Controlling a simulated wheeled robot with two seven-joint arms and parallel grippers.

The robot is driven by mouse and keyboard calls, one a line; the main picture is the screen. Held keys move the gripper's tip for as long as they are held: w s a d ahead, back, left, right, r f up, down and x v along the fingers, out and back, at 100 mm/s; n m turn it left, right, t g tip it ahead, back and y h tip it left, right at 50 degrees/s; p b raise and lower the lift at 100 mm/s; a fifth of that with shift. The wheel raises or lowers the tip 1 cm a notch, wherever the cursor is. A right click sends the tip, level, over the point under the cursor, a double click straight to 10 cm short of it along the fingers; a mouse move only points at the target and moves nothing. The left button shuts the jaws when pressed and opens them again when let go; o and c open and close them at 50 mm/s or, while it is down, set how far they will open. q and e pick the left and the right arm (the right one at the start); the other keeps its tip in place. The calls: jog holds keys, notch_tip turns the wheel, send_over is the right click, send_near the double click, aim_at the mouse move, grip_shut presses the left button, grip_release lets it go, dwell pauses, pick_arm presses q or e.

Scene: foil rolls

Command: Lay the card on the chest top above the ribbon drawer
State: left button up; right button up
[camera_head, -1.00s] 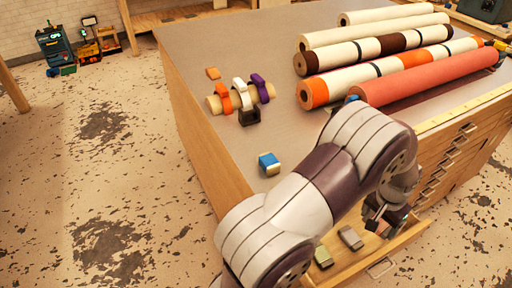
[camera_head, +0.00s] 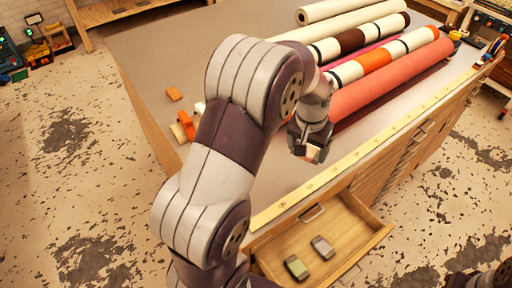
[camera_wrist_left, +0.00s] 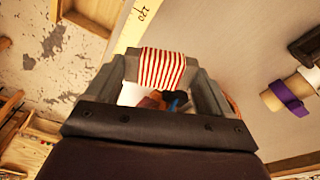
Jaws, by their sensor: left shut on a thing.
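My left gripper (camera_head: 308,152) is shut on a card with red and white stripes, which shows clearly in the left wrist view (camera_wrist_left: 162,68). The gripper is over the front part of the grey chest top (camera_head: 275,185), near the yellow ruler strip; I cannot tell whether the card touches the top. Below the front edge, a drawer (camera_head: 377,236) stands open. It holds a green piece (camera_head: 296,267) and a grey piece (camera_head: 322,247). My right gripper does not show.
Several long rolls lie at the back right of the top, a coral one (camera_head: 390,78) nearest the gripper. A purple band (camera_wrist_left: 289,98) on a small roll shows in the left wrist view. My arm hides part of the top.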

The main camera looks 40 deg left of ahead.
pick_arm(q)
jog(key=p, duration=0.2)
send_near(264, 169)
jog(key=w+d, duration=0.1)
jog(key=d, duration=0.2)
jog(key=a+f, duration=0.3)
jog(key=shift+w+a+p, duration=0.15)
jog(key=shift+a+p, duration=0.15)
jog(key=f, duration=0.2)
jog(key=shift+d+f+p, duration=0.2)
jog(key=shift+f+p, duration=0.1)
jog(key=shift+p, duration=0.05)
jog(key=shift+s+f, duration=0.2)
jog(key=shift+f, duration=0.1)
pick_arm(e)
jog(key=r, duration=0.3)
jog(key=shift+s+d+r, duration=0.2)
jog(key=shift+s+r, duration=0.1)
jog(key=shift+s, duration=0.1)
pick_arm(q)
jog(key=shift+w+f, duration=0.1)
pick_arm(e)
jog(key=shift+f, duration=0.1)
pick_arm(q)
jog(key=o, duration=0.7)
jog(key=shift+c, duration=0.2)
jog(key=shift+o, duration=1.1)
